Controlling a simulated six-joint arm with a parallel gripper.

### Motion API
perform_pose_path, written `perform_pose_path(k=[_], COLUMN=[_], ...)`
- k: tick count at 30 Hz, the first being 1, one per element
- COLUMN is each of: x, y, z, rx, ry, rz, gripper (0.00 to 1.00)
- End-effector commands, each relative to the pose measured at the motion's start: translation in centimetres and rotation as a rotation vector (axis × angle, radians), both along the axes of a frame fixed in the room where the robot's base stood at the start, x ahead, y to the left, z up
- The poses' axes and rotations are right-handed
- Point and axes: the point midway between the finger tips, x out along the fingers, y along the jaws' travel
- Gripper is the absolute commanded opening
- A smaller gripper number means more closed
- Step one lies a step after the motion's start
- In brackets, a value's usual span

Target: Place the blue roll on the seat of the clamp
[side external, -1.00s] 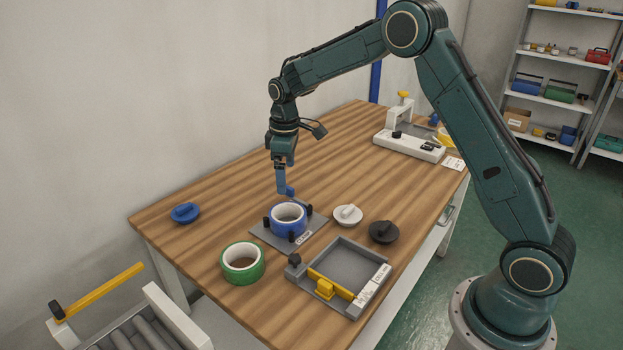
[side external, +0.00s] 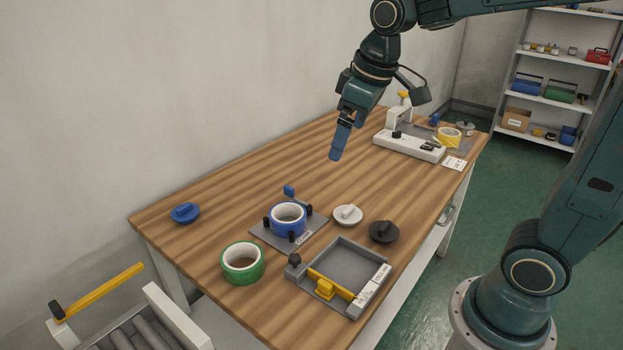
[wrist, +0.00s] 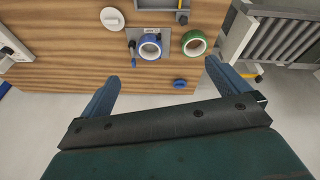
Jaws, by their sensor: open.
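The blue roll (side external: 288,219) lies flat on the grey plate of the clamp (side external: 262,238), between its black posts. A blue lever knob (side external: 289,190) stands at the clamp's back edge. My gripper (side external: 335,157) is up in the air, behind and to the right of the clamp, apart from everything. In the wrist view my gripper (wrist: 160,82) has its two blue fingers wide apart with nothing between them. The blue roll also shows in the wrist view (wrist: 150,46), seated on the clamp plate (wrist: 131,36).
A green roll (side external: 242,262), a grey tray with a yellow latch (side external: 378,285), a white knobbed disc (side external: 347,215), a black one (side external: 384,232) and a blue one (side external: 185,213) surround the clamp. A white device (side external: 409,146) stands at the back right. The table's middle back is clear.

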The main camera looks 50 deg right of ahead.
Motion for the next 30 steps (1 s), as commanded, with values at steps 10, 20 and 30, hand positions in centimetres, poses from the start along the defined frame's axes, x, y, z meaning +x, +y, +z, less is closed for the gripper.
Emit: perform_pose_path(k=[10, 20, 30], x=[-8.3, -14.3, -15.6], y=[0.9, 1.3, 1.4], z=[0.9, -0.5, -1.1], rx=[0.043, 0.088, 0.102], ry=[-0.102, -0.179, -0.194], rz=[-0.104, -0.189, -0.212], gripper=[1.0, 1.0, 1.0])
